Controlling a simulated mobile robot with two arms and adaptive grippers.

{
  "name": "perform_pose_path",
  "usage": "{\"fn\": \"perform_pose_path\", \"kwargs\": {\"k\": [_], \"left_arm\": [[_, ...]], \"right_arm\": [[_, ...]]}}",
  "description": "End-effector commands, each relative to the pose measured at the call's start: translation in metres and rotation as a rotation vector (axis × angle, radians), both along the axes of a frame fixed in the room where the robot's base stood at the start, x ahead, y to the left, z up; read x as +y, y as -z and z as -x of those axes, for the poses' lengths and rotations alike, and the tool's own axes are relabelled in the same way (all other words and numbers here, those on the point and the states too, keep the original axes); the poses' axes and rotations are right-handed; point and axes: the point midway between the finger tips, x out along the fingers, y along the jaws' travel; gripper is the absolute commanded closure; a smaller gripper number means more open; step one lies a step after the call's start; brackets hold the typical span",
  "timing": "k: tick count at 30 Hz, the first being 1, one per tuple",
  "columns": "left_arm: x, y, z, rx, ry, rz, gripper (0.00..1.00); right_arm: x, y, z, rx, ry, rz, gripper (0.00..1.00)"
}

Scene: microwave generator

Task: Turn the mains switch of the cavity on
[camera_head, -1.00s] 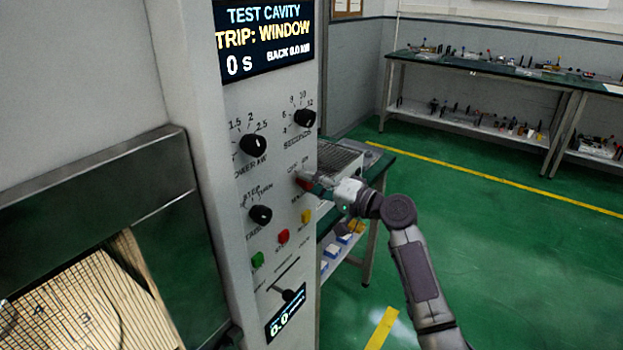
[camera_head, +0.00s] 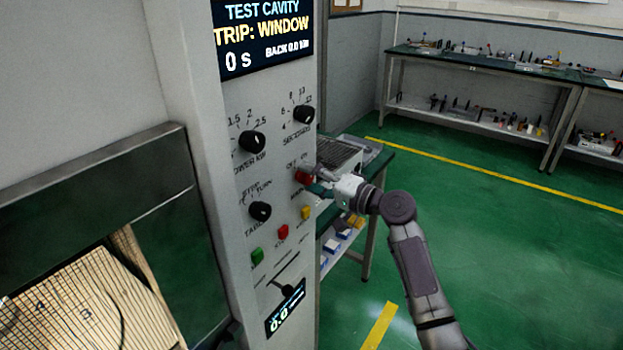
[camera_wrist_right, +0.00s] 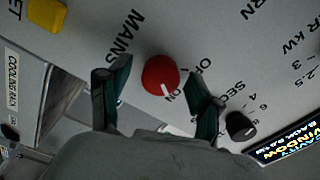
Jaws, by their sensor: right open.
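The mains switch is a red round knob (camera_head: 303,177) on the right part of the grey front panel (camera_head: 275,195). In the right wrist view the knob (camera_wrist_right: 159,74) sits between the words MAINS and OFF/ON. Its white mark points toward the ON label. My right gripper (camera_head: 319,180) is just in front of the knob. In the wrist view its two open fingers (camera_wrist_right: 158,80) stand on either side of the knob with visible gaps. Nothing is held. My left gripper is out of view.
A display (camera_head: 262,38) reads TEST CAVITY, TRIP: WINDOW. Black knobs (camera_head: 252,141), a yellow button (camera_head: 306,213), a red button (camera_head: 282,232) and a green button (camera_head: 257,257) are close by. A green-topped bench (camera_head: 377,163) stands behind my gripper. Open green floor lies to the right.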

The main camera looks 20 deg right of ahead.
Motion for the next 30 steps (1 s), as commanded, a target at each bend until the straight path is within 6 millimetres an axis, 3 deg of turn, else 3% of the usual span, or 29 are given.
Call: {"fn": "perform_pose_path", "kwargs": {"k": [8, 21, 30], "left_arm": [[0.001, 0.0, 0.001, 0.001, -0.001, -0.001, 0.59], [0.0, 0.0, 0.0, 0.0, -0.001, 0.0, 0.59], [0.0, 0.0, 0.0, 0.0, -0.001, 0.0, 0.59]], "right_arm": [[-0.008, 0.001, 0.01, 0.001, 0.001, 0.002, 0.36], [-0.062, 0.001, 0.079, 0.002, 0.001, 0.003, 0.36], [-0.074, 0.0, 0.095, 0.0, 0.0, 0.001, 0.36]]}}
